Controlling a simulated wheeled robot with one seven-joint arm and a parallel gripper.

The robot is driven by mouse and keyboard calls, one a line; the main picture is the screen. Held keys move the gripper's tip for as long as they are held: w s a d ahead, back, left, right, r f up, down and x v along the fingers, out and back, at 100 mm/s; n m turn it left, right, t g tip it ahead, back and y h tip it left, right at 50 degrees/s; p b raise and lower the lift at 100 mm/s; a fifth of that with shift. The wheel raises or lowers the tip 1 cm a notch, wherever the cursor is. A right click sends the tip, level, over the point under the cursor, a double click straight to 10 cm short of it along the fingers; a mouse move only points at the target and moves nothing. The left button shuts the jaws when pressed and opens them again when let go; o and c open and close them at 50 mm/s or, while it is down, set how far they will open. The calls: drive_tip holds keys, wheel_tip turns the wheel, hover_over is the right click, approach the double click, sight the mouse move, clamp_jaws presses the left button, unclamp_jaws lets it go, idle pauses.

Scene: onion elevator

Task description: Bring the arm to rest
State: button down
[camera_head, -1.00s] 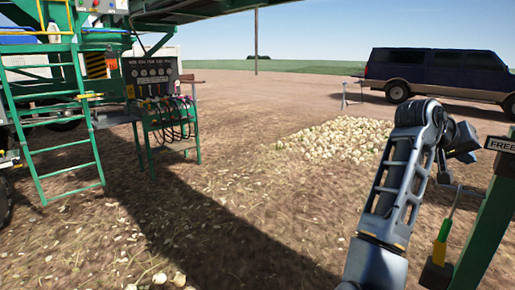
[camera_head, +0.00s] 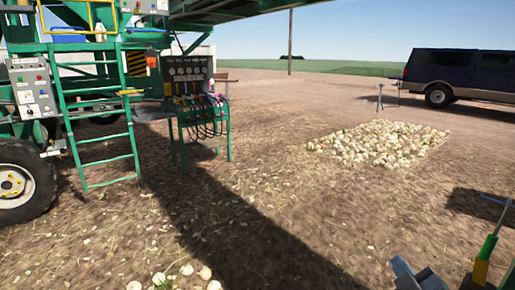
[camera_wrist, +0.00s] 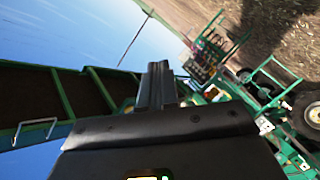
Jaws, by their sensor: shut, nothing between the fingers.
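My gripper (camera_wrist: 160,85) shows in the wrist view with its dark fingers together and nothing between them. It is clear of the surrounding things, with sky and green machinery behind it. In the head view only a grey piece of my arm (camera_head: 418,276) shows at the bottom right edge. The gripper itself is not in the head view.
A green machine with a ladder (camera_head: 100,130), a wheel (camera_head: 22,182) and a gauge panel (camera_head: 188,85) stands at the left. An onion heap (camera_head: 380,144) lies right of centre. A yellow-green handled tool (camera_head: 486,250) is at lower right. A dark vehicle (camera_head: 460,72) is parked behind. The middle ground is open.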

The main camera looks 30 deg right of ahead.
drive_tip(key=s+a+f+n+t+y, duration=0.1)
drive_tip(key=s+a+f+y, duration=0.1)
drive_tip(key=s+a+y, duration=0.45)
drive_tip(key=s+a+f+t+y, duration=0.15)
drive_tip(key=s+a, duration=0.25)
drive_tip(key=a, duration=0.6)
drive_tip(key=s+a+r+m+y, duration=0.2)
drive_tip(key=s+a+r, duration=0.1)
drive_tip(key=s+a, duration=0.6)
drive_tip(key=shift+s+r+m, duration=0.3)
drive_tip(key=shift+s+r, duration=0.05)
drive_tip(key=shift+s, duration=0.5)
drive_tip(key=shift+a, duration=0.1)
